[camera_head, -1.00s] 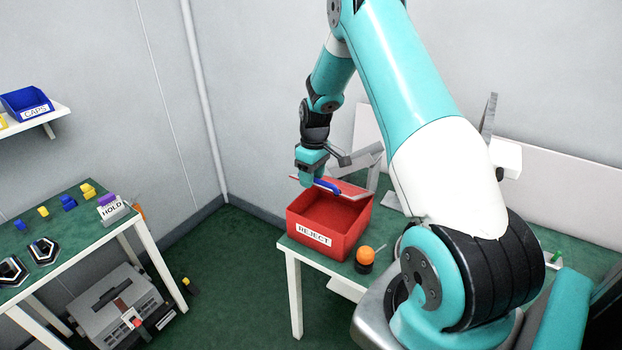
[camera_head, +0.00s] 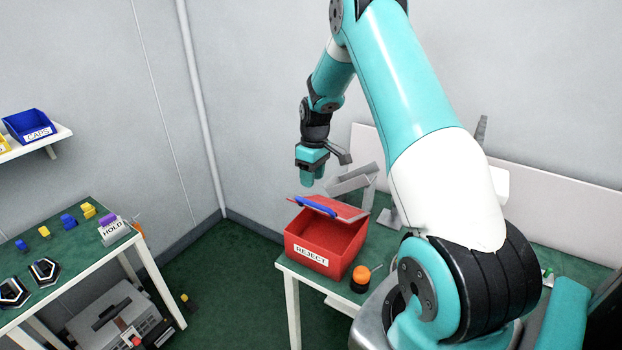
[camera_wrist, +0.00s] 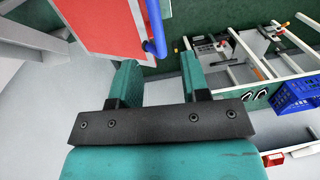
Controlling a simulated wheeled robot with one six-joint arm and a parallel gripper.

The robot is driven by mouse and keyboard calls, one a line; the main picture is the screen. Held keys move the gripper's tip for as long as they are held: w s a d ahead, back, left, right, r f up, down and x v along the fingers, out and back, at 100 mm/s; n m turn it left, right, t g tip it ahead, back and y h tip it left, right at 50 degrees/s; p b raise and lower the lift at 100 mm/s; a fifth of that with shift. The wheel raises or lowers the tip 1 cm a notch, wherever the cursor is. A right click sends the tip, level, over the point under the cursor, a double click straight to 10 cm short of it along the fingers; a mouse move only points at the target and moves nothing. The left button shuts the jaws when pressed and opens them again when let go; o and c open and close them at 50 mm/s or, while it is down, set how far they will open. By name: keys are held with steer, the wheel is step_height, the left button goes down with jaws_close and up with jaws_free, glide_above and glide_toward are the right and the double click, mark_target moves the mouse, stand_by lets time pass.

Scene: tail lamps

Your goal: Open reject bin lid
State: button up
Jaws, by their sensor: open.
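The red reject bin (camera_head: 306,268) stands on the green table, with its front label and inside visible. Its red lid (camera_head: 345,211) is raised off the front rim, tilted over the back part. A blue bar handle (camera_head: 315,207) runs along the lid's edge. My gripper (camera_head: 311,184) is open and empty, just above the handle and apart from it. In the wrist view, the lid (camera_wrist: 105,25) and handle (camera_wrist: 155,35) lie beyond my open fingertips (camera_wrist: 157,72), with nothing between them.
A grey bracket-like piece (camera_head: 352,180) stands behind the bin. An orange-topped button (camera_head: 361,275) sits at the bin's right. A side table (camera_head: 75,250) at left holds a HOLD tray (camera_head: 114,230) and small blocks. Green floor is open between the tables.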

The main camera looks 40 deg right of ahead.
step_height(320, 180, up, 7)
steer(key=d+p, duration=0.1)
steer(key=p, duration=0.3)
steer(key=shift+w+d+f, duration=0.2)
steer(key=shift+d, duration=0.1)
stand_by(0.4)
